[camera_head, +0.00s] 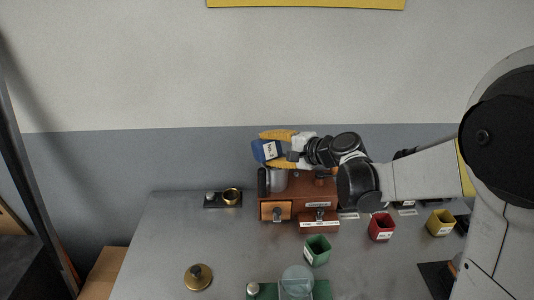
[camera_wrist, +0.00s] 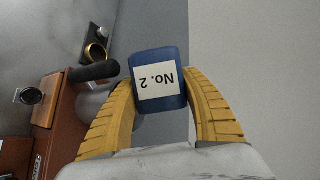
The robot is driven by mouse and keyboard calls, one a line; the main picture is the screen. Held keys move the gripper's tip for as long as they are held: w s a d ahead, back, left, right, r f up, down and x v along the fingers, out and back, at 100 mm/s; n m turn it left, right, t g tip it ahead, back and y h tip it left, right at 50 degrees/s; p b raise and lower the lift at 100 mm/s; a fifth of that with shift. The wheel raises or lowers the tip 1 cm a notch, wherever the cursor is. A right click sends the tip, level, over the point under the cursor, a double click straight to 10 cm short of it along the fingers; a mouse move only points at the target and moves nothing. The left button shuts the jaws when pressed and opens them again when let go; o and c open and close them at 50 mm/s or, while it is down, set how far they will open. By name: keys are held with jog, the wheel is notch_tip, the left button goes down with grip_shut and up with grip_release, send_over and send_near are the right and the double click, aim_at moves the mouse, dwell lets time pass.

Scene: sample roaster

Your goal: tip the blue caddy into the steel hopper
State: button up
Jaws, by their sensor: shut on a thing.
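The blue caddy (camera_head: 263,151), with a white "No. 2" label, is held in the air above the wooden roaster box. It also shows in the wrist view (camera_wrist: 158,62), where its label reads upside down. In the head view the label is turned sideways, so the caddy looks tilted; its open mouth is not clearly seen. My gripper (camera_head: 274,150) is shut on the caddy, with a yellow finger on either side. The steel hopper (camera_head: 278,180) stands on the roaster just below the caddy. In the wrist view it is mostly hidden behind a finger.
The brown roaster (camera_head: 300,188) has a black handle (camera_head: 262,182) at left. Green (camera_head: 317,250), red (camera_head: 381,228) and yellow (camera_head: 440,223) caddies stand on the grey table. The table's left part is mostly clear.

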jog(key=shift+w+d+f+m+y+b, duration=0.15)
jog(key=shift+d+f+m+y+b, duration=0.2)
jog(key=shift+m+y+b, duration=0.55)
jog(key=m+y+b, duration=0.1)
jog(key=d+r+m+b, duration=0.1)
jog(key=shift+w+y+b, duration=0.25)
jog(key=shift+y+b, duration=0.05)
jog(key=shift+y, duration=0.1)
jog(key=shift+d, duration=0.1)
jog(key=shift+r, duration=0.1)
dwell(0.5)
jog(key=shift+r+p, duration=1.15)
jog(key=shift+r, duration=0.35)
